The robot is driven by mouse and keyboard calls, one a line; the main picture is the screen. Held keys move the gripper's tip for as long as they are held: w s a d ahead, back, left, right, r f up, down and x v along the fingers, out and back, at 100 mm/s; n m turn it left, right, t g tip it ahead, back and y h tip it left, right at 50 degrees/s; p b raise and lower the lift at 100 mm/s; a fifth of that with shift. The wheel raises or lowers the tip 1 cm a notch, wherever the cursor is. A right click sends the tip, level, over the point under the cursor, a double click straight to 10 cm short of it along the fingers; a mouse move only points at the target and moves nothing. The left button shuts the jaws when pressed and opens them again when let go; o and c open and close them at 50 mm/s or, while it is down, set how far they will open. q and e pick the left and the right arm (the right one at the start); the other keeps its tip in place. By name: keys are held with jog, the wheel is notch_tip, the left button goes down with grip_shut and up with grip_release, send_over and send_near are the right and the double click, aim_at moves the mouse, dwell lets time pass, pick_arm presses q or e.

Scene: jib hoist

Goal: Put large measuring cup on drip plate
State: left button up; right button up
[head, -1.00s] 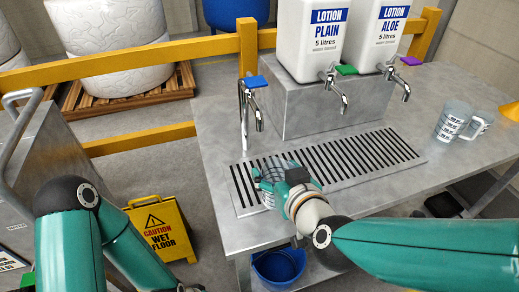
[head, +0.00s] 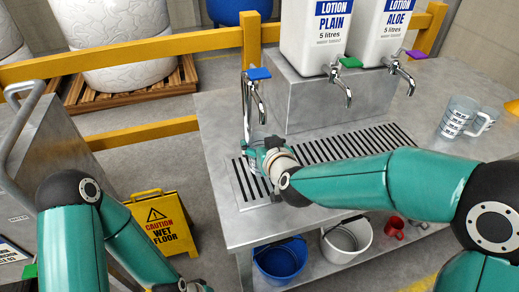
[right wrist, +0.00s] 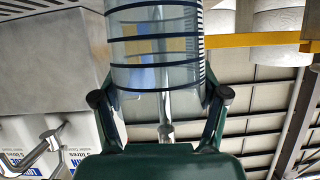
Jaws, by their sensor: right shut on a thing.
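My right gripper (head: 258,154) is shut on a clear measuring cup with dark bands, probably the large one. The right wrist view shows the cup (right wrist: 155,50) between the two fingers (right wrist: 160,95). In the head view the gripper mostly hides it. The gripper is over the left end of the slotted drip plate (head: 404,146), close to the blue-handled tap (head: 258,75). I cannot tell whether the cup touches the plate. My left gripper is out of view; only its arm shows at the lower left.
Two other measuring cups (head: 456,117) stand at the right of the steel bench (head: 225,130). Two lotion containers (head: 315,45) with taps (head: 340,82) stand on a raised block behind the plate. A blue bucket (head: 280,262) and a white bucket (head: 346,240) are on the shelf below.

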jog(key=shift+w+a+f, duration=0.1)
jog(key=shift+w+f, duration=0.1)
jog(key=shift+f, duration=0.65)
jog(key=shift+f, duration=0.15)
jog(key=o, duration=1.3)
jog(key=shift+c, duration=0.2)
